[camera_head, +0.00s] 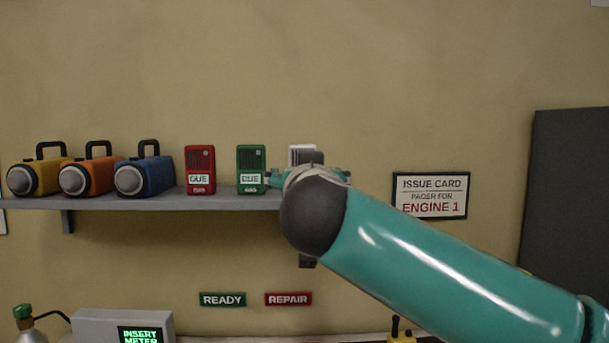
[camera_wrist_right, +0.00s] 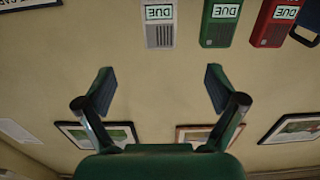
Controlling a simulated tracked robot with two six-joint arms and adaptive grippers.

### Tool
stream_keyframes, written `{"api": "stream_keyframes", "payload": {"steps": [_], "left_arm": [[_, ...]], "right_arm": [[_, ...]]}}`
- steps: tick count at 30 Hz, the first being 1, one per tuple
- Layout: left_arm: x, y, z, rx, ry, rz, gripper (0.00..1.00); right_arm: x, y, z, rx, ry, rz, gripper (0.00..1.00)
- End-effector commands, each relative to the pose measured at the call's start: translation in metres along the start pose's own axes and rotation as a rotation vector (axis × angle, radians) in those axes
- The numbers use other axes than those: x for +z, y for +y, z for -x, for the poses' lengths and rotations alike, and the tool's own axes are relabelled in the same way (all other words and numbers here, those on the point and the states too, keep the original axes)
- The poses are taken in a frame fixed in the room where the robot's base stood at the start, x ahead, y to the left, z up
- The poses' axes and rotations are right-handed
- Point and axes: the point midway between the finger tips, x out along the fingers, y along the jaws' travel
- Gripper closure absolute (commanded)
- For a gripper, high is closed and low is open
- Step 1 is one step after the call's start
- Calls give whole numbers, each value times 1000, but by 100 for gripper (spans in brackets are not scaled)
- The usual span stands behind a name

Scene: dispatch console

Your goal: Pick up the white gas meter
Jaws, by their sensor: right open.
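The white gas meter (camera_head: 302,150) stands upright on the wall shelf, right of the green meter; my right arm hides its lower part in the head view. In the right wrist view, which is upside down, the white meter (camera_wrist_right: 159,25) shows at the top with a DUE label. My right gripper (camera_wrist_right: 160,88) is open and empty, its fingers spread left and right. The white meter lies beyond the fingertips, roughly centred on the gap, not between them. In the head view the right gripper is in front of the meter, mostly hidden by its own wrist. My left gripper is out of view.
The green meter (camera_head: 251,168) stands close left of the white one, then the red meter (camera_head: 200,170). Blue, orange and yellow lamps (camera_head: 35,178) fill the left of the shelf (camera_head: 235,202). An issue card (camera_head: 430,195) hangs on the wall at right.

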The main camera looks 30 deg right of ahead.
Motion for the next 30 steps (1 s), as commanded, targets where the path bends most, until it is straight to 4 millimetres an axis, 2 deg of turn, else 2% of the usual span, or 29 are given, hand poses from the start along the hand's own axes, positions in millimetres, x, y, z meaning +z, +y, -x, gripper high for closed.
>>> {"api": "stream_keyframes", "payload": {"steps": [8, 24, 30], "left_arm": [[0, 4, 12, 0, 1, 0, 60], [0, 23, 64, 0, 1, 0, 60], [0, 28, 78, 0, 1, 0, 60]], "right_arm": [[-2, 1, -26, 4, -3, 4, 6], [-4, 1, -131, 4, -3, 3, 6], [-2, 1, -157, 2, -2, 2, 6]]}}
